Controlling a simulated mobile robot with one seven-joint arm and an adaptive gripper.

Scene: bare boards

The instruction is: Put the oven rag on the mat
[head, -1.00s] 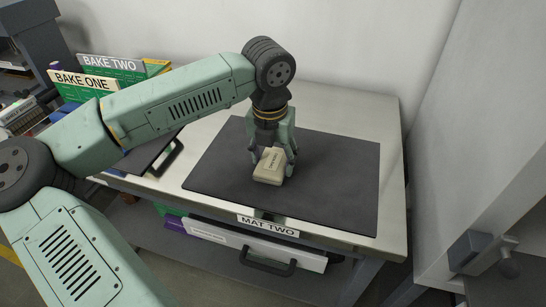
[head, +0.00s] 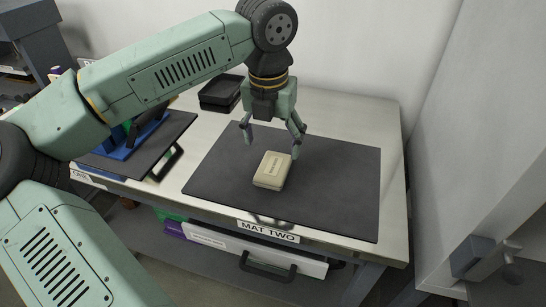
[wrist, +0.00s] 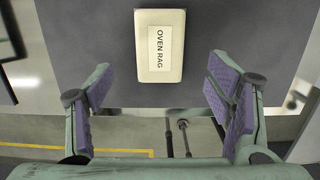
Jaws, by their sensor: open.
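The oven rag (head: 272,170) is a cream, box-like block with a label. It lies flat on the dark grey mat (head: 335,190), which has a "MAT TWO" label at its front edge. In the wrist view the oven rag (wrist: 160,68) shows its label "OVEN RAG" and lies ahead of the fingers, on the mat (wrist: 85,40). My gripper (head: 272,138) is open and empty above the mat, just above and behind the oven rag. In the wrist view its purple-padded fingers (wrist: 168,95) are spread wide, with nothing between them.
A black tray (head: 220,93) stands at the back left of the table. Another dark mat (head: 165,145) with a blue item lies on the left, partly behind my arm. A white drawer front (head: 250,247) is below the table. A pale wall or cabinet rises on the right.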

